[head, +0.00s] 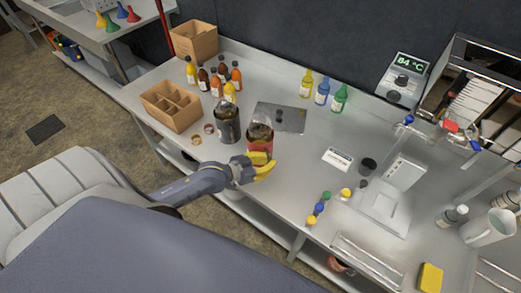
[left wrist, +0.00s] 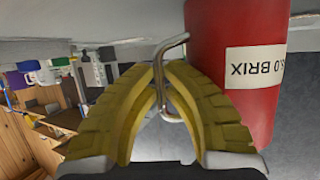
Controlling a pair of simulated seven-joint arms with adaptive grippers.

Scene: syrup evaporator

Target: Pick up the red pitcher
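The red pitcher (head: 267,146) stands on the steel counter beside a dark grey pitcher (head: 227,124); its upper part looks clear with dark contents. In the left wrist view the red pitcher (left wrist: 236,65) shows its red wall, a white label reading BRIX and a bent metal handle (left wrist: 160,92). My left gripper (head: 268,165), with yellow fingers, is at the near side of the red pitcher. In the left wrist view the fingers (left wrist: 163,72) close in on the handle from both sides, with the bar between their tips. My right gripper is not in view.
Small coloured caps (head: 319,208) and a scale (head: 384,207) are to the right. The counter's front edge is close to my left gripper.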

